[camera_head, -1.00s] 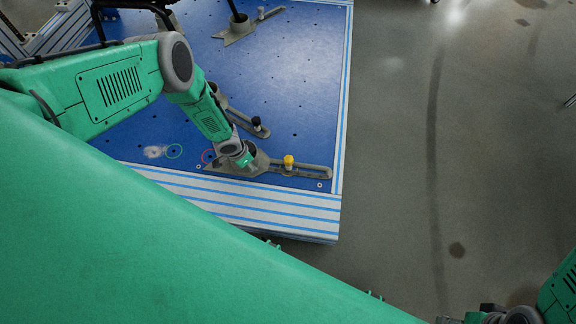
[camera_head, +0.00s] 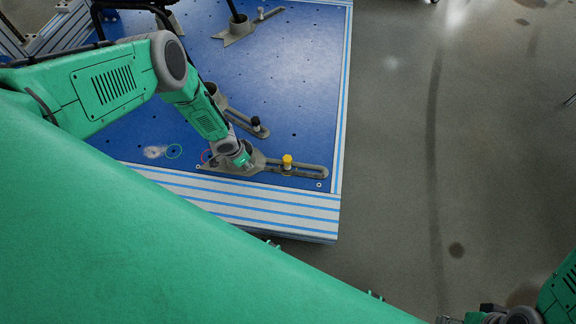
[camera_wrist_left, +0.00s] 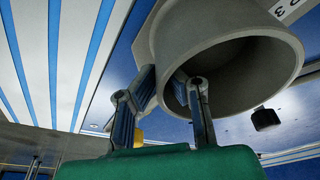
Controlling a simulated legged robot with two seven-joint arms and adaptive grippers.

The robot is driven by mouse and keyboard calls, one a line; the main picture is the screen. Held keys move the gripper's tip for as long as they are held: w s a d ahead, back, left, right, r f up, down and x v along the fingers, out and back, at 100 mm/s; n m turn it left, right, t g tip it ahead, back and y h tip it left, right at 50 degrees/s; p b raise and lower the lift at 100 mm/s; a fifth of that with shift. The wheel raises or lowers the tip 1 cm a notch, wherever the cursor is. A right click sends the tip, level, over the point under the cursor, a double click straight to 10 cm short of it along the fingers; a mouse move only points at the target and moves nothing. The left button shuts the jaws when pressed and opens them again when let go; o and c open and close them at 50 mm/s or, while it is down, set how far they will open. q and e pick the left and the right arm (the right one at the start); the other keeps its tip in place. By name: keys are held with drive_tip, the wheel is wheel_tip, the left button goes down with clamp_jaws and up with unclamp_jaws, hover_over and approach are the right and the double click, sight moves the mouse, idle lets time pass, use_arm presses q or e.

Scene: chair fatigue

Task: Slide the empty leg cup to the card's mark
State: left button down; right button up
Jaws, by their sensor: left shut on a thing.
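The empty grey leg cup (camera_head: 259,160) stands near the front edge of the blue bed, on a slotted grey foot (camera_head: 312,170) with a yellow knob (camera_head: 287,161). My left gripper (camera_head: 245,164) is at the cup's left side. In the left wrist view the cup (camera_wrist_left: 172,38) is open and empty, and the gripper (camera_wrist_left: 165,92) is shut on its wall, one finger outside and one inside. A red ring mark (camera_head: 205,155) lies close left of the gripper, partly hidden; a green ring mark (camera_head: 173,151) lies further left. My right gripper (camera_head: 478,318) is mostly cut off at bottom right.
A second slotted foot with a black knob (camera_head: 255,122) lies just behind, and another cup with a leg in it (camera_head: 240,30) stands further back. A white smudge (camera_head: 154,152) is left of the green ring. The striped bed edge (camera_head: 250,197) runs along the front.

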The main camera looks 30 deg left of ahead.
use_arm(q)
drive_tip(key=shift+s+a, duration=0.15)
drive_tip(key=shift+a, duration=0.35)
drive_tip(key=shift+s+a, duration=0.15)
drive_tip(key=shift+a, duration=0.35)
drive_tip(key=shift+s+a+f, duration=0.1)
drive_tip(key=shift+s+a, duration=0.35)
drive_tip(key=shift+a, duration=0.25)
drive_tip(key=shift+s+a, duration=0.35)
drive_tip(key=shift+a, duration=0.8)
drive_tip(key=shift+s+a, duration=0.3)
drive_tip(key=shift+a, duration=0.85)
drive_tip(key=shift+s+a, duration=0.35)
drive_tip(key=shift+a, duration=0.8)
drive_tip(key=c, duration=1.8)
unclamp_jaws()
drive_tip(key=shift+o, duration=0.2)
drive_tip(key=shift+w, duration=0.1)
